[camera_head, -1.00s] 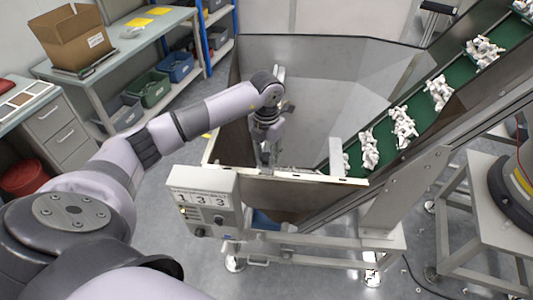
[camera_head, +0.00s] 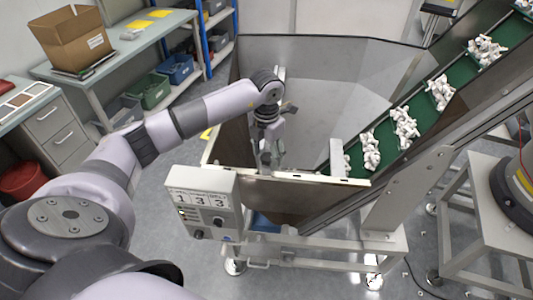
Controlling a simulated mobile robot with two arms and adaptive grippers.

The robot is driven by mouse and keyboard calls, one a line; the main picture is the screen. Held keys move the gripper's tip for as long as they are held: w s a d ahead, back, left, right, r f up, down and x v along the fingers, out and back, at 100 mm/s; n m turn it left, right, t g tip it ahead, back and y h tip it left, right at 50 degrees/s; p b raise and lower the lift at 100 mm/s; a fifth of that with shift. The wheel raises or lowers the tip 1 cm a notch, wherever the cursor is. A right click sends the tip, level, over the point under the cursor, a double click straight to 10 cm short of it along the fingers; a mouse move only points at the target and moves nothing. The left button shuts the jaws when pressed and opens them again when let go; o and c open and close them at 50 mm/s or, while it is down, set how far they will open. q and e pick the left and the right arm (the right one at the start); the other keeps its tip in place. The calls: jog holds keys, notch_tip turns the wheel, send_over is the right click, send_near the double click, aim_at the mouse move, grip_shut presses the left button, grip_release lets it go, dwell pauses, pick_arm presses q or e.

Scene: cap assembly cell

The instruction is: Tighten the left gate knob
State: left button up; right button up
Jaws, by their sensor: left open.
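My left arm reaches in from the left over the rim of the grey metal hopper (camera_head: 330,85). My left gripper (camera_head: 270,158) points down just inside the hopper's front wall (camera_head: 290,190), near its left corner. Its fingers look apart with nothing seen between them, though they are small and partly hidden by the wall. I cannot make out the left gate knob; a small light plate (camera_head: 337,157) stands upright at the front rim, right of the gripper. My right gripper is not in view.
A control box (camera_head: 202,200) showing "133" is fixed at the hopper's front left corner. A green conveyor (camera_head: 388,133) carrying clumps of white parts rises to the right. A shelf bench with a cardboard box (camera_head: 72,40) stands at the left.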

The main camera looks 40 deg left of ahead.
aim_at(267, 157)
pick_arm(q)
jog(key=shift+r, duration=0.15)
notch_tip(267, 157, up, 12)
dwell(0.4)
jog(key=shift+f, duration=0.2)
